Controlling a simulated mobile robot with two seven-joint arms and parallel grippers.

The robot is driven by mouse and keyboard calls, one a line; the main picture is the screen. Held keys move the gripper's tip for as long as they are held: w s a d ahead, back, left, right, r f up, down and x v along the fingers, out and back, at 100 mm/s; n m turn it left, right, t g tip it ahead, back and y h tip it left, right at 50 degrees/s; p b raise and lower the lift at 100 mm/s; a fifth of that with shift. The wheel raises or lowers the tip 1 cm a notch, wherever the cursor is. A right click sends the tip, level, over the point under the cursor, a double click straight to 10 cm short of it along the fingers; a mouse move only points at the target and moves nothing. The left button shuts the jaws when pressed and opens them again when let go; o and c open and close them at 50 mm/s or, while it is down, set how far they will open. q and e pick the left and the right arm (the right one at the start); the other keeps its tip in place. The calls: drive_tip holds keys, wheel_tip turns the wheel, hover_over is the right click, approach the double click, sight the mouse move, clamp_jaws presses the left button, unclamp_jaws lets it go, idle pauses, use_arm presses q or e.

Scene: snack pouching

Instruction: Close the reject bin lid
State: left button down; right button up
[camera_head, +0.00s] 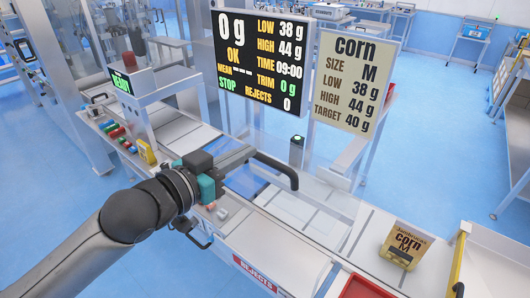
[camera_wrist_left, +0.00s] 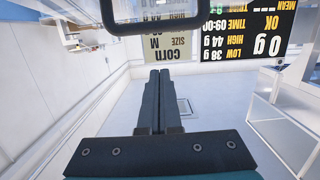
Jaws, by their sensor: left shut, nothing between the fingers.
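The reject bin shows in the head view by its red REJECTS label (camera_head: 258,275) at the bottom middle, on the front of the white line. I cannot clearly make out its lid or tell how far it stands open. A black bar handle (camera_head: 280,170) shows just beyond my left gripper (camera_head: 250,152). In the left wrist view a dark handle (camera_wrist_left: 155,28) crosses the top, beyond the shut fingers (camera_wrist_left: 158,75), with a visible gap. My left gripper is shut and empty, above the line. My right gripper is not in view.
A display (camera_head: 262,55) and a corn sign (camera_head: 355,80) stand behind the line. A corn pouch (camera_head: 404,246) is at the right, near a red tray (camera_head: 365,288). Another black handle (camera_head: 190,232) is on the front side. Blue floor lies beyond.

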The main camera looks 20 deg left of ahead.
sight(264, 160)
use_arm(q)
drive_tip(key=p+x, duration=0.1)
drive_tip(key=x, duration=0.8)
drive_tip(key=shift+w+p, duration=0.4)
drive_tip(key=shift+s+a+f, duration=0.25)
drive_tip(key=shift+s+f, duration=0.7)
drive_tip(key=shift+s, duration=0.1)
drive_tip(key=shift+s+a+f+p, duration=0.2)
drive_tip(key=shift+s+f+p, duration=0.15)
drive_tip(key=shift+s+f, duration=0.1)
drive_tip(key=shift+f, duration=0.1)
